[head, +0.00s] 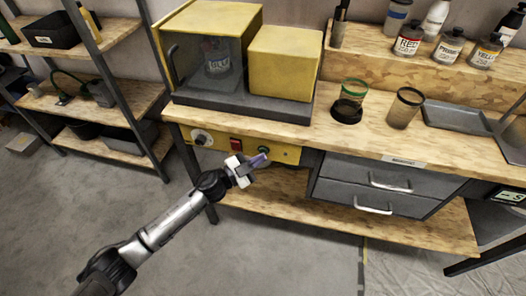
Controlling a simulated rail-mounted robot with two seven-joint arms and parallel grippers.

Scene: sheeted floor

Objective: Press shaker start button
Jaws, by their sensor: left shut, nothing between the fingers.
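The shaker is a yellow cabinet (285,65) with a clear front door, on a dark base on the workbench. A paint container labelled blue (217,60) stands behind the door. Below the bench top is a yellow control panel (288,153) with a round dial (201,138), a red switch (236,143) and a green button (264,150). My left gripper (262,160) is shut and empty, its fingertips at the green button. I cannot tell whether they touch it. The fingers hide part of the panel. My right gripper is not in view.
A green-rimmed cup (350,98) and a brown cup (404,108) stand on the bench, left of a grey tray (458,117). Paint bottles (408,39) line the raised shelf. Grey drawers (385,185) hang right of the panel. The floor (270,255) in front is clear.

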